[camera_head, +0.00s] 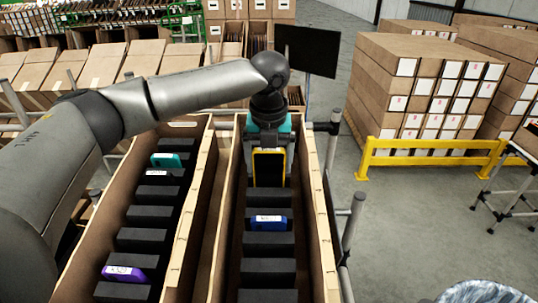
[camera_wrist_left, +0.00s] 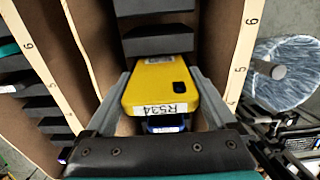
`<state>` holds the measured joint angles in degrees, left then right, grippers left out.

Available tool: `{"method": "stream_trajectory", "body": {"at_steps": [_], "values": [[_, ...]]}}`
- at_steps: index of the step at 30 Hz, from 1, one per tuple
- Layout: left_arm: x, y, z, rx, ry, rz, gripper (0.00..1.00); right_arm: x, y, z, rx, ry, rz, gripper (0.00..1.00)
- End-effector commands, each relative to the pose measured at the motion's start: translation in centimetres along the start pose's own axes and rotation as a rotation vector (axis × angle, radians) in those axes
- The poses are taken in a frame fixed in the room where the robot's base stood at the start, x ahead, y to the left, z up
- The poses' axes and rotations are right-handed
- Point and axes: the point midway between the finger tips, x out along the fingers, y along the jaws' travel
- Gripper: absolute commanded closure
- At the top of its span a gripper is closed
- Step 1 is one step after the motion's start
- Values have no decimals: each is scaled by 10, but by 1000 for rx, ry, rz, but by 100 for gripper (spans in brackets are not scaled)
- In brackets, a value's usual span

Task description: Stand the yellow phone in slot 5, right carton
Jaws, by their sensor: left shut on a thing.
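My left gripper (camera_head: 269,153) is shut on the yellow phone (camera_head: 269,169), fingers on its two sides. The phone hangs upright at the far part of the right carton (camera_head: 322,232), its dark face toward the head camera. In the left wrist view, the gripper (camera_wrist_left: 160,100) grips the yellow phone (camera_wrist_left: 158,84), whose back bears a label reading R534. The numbers 5 and 6 show on the right carton's rim (camera_wrist_left: 244,50), with 5 beside the phone. I cannot tell whether its lower edge is between dividers. My right gripper is not in view.
Black dividers (camera_head: 268,244) line the right carton; a blue phone (camera_head: 268,223) stands nearer the camera. The left carton (camera_head: 190,228) holds a teal phone (camera_head: 167,160) and a purple phone (camera_head: 124,273). Metal posts (camera_head: 352,225) stand right of the cartons.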

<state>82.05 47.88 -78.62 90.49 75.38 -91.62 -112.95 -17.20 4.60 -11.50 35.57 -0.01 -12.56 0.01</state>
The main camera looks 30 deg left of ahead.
Motion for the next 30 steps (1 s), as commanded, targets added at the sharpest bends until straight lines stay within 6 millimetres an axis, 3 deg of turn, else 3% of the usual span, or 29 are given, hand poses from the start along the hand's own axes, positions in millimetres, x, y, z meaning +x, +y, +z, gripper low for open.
{"method": "stream_trajectory", "body": {"at_steps": [30], "values": [[65,-1,0,1,-1,-3,59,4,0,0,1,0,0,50]]}}
